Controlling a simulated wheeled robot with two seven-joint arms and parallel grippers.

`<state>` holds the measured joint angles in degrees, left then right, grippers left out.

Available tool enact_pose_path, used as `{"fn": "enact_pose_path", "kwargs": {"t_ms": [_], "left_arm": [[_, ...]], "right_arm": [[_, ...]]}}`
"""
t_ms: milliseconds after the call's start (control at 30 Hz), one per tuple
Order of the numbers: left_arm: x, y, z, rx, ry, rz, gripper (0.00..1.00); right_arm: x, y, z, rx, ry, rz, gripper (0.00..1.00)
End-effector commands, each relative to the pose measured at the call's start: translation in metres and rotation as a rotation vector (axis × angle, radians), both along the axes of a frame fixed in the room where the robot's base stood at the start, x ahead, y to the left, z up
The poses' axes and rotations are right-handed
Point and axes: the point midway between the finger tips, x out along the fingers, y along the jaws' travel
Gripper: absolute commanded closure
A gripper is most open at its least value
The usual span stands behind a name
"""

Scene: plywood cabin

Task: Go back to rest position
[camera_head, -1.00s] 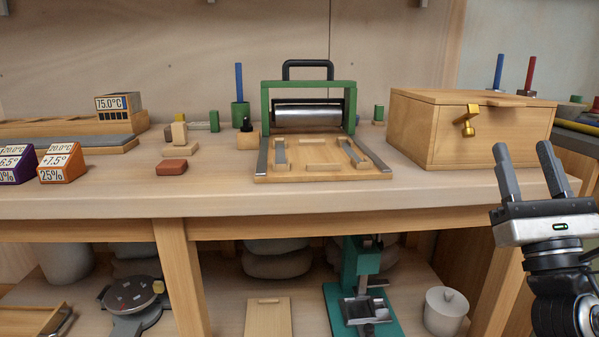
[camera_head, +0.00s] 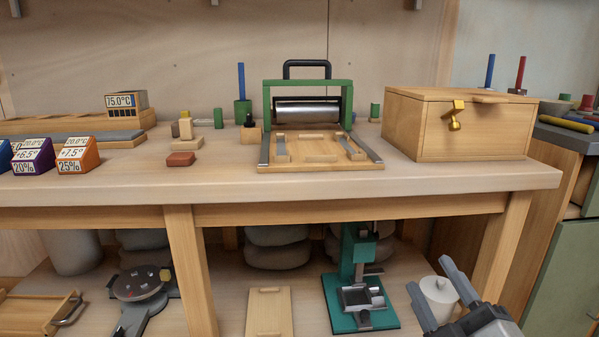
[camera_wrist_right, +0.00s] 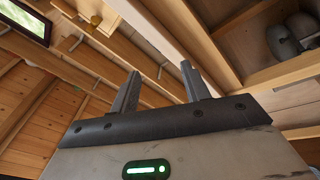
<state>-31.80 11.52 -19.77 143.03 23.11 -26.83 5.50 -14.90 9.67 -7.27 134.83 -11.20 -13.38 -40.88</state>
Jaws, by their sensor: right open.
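My right gripper (camera_head: 441,290) is low at the bottom right of the head view, in front of the lower shelf and partly over a white lidded pot (camera_head: 438,297) in the picture. Its two grey fingers are apart with nothing between them. In the right wrist view the gripper (camera_wrist_right: 158,92) also shows open and empty, pointing toward wooden beams. My left gripper is not in view.
A workbench (camera_head: 330,186) spans the view, with a wooden box (camera_head: 455,125) and a green roller press (camera_head: 350,100) on it. A teal device (camera_head: 345,290) stands on the lower shelf. A green cabinet (camera_head: 565,280) stands at the right.

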Motion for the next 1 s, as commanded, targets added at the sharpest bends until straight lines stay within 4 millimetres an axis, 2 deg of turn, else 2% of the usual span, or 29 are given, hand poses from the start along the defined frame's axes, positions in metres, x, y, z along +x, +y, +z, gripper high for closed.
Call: {"fn": "enact_pose_path", "kwargs": {"t_ms": [33, 100, 233, 367, 400, 733, 1000], "left_arm": [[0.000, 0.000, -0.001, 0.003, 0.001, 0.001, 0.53], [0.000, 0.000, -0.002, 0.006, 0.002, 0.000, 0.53], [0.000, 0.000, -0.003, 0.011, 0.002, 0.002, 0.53], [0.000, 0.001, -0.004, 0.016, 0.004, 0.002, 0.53], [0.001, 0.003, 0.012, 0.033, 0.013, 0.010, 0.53], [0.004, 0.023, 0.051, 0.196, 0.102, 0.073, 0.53], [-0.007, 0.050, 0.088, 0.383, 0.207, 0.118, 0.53]], "right_arm": [[-0.013, 0.018, -0.020, 0.200, 0.117, 0.102, 0.53], [-0.031, 0.042, -0.042, 0.481, 0.279, 0.222, 0.53], [-0.068, 0.083, -0.071, 0.932, 0.568, 0.376, 0.53], [-0.109, 0.120, -0.087, 1.337, 0.857, 0.465, 0.53], [-0.105, 0.116, -0.070, 1.324, 0.852, 0.444, 0.53], [-0.099, 0.094, -0.031, 1.209, 0.887, 0.261, 0.53], [-0.110, 0.067, 0.007, 1.075, 0.952, 0.074, 0.53]]}}
